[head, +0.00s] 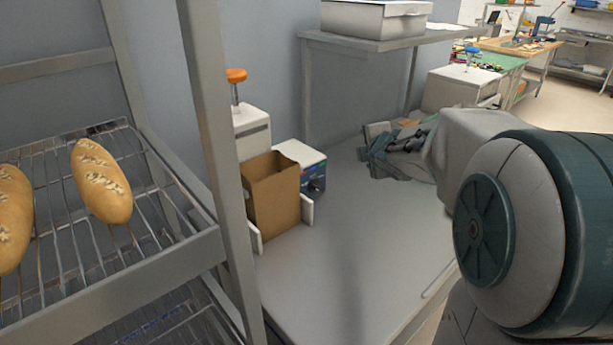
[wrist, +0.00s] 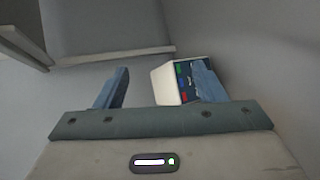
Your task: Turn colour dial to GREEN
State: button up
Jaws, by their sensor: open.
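The colour dial unit (head: 310,165) is a small white box with a dark blue front panel, standing on the grey bench behind a brown carton. A round dark shape on its panel may be the dial, but its setting is too small to read. My right finger there covers part of the panel, and the dial cannot be made out. My gripper (head: 371,146) is to the right of the unit, apart from it. Its fingers are wide apart and empty in the wrist view (wrist: 157,88).
The brown open carton (head: 271,207) stands between low white plates, left of the unit. Behind is a white box with an orange knob (head: 236,75). A rack with bread loaves (head: 101,180) fills the left. The bench front (head: 350,265) is clear.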

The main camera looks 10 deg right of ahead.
jog(key=w+f+n+y+b, duration=0.3)
jog(key=w+f+n+y, duration=0.15)
jog(key=f+n, duration=0.3)
jog(key=n+g+y+b, duration=0.3)
jog(key=n+y+b, duration=0.3)
jog(key=n, duration=0.6)
send_near(319, 187)
jog(key=shift+m+y, duration=0.25)
jog(key=shift+y, duration=0.4)
jog(key=x, duration=0.3)
jog(key=p+x, duration=0.1)
jog(key=x, duration=0.2)
jog(key=d+f+p+x, duration=0.1)
jog(key=x, duration=0.2)
jog(key=shift+w, duration=0.3)
jog(key=c, duration=1)
